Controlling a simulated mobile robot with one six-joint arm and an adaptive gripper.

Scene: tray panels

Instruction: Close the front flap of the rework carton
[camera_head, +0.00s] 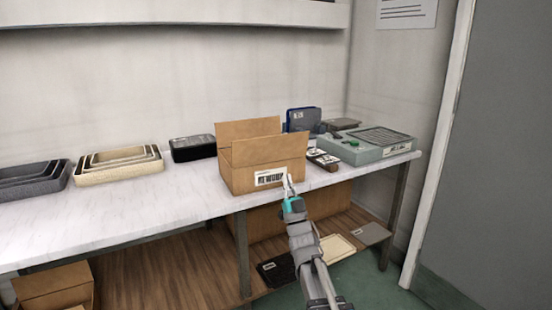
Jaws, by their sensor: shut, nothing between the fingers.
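The rework carton (239,182) is a brown cardboard box on the white table, with a white label reading "REWORK" on its front. Its front flap (268,149) appears to stand up above the front wall. A back flap (248,128) stands up behind it, and the top between them looks open. My gripper (288,180) is shut and empty, in front of the carton's front face near the label's right end. It is below the front flap. I cannot tell whether it touches the carton.
A grey-green device (366,151) stands right of the carton, with small dark items (322,158) between. A black box (193,148) and nested beige trays (119,172) are to the left. The table's front strip left of the carton is clear.

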